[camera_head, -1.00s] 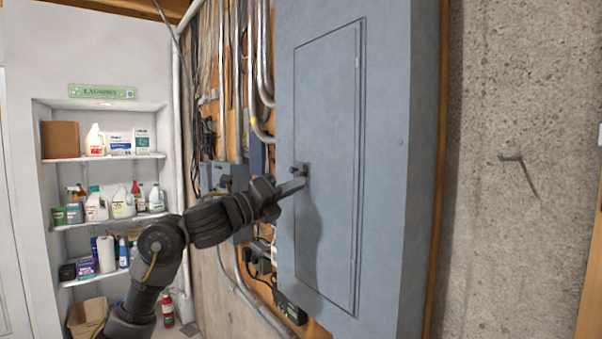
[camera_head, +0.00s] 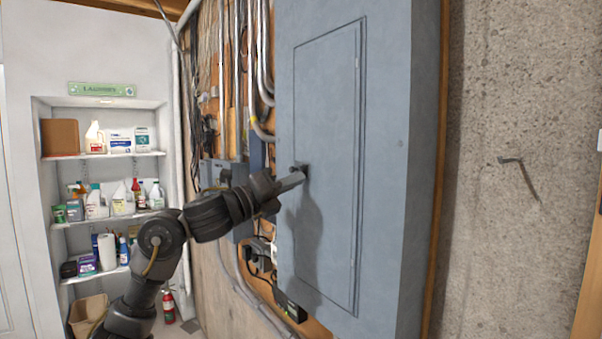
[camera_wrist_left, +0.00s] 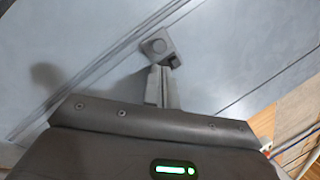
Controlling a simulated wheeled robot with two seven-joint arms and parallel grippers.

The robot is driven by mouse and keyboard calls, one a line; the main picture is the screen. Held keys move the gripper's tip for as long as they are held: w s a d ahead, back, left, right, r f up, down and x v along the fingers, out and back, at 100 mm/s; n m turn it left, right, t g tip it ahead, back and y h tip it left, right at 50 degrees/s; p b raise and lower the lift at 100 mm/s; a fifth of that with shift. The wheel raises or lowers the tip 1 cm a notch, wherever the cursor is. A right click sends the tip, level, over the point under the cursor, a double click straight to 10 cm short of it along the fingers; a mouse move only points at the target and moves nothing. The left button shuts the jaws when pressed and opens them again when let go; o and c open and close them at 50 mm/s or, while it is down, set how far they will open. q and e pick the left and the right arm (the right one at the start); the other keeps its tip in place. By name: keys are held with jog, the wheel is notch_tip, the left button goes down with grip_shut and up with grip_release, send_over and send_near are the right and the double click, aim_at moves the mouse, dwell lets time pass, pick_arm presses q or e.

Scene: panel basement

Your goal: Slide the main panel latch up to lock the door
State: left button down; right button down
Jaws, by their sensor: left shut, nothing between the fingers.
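The main panel (camera_head: 385,70) is a tall grey-blue metal box on the wall, and its door (camera_head: 325,110) lies flush in its frame. A small dark latch (camera_head: 303,168) sits at the door's left edge. In the left wrist view the fingertips (camera_wrist_left: 161,72) are right by the latch's lower part; contact is hard to tell. My right gripper is out of view.
Conduits and cables (camera_head: 232,80) run on the wall left of the panel, with small grey boxes (camera_head: 222,172) behind my arm. Shelves (camera_head: 108,220) of bottles stand far left.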

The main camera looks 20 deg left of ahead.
pick_arm(q)
jog(key=shift+f, duration=0.2)
dwell(0.3)
jog(key=r+b+v, duration=0.1)
jog(key=v, duration=0.5)
jog(key=shift+s+a+r, duration=0.2)
jog(key=shift+s+a, duration=0.15)
jog(key=shift+s, duration=0.15)
dwell(0.3)
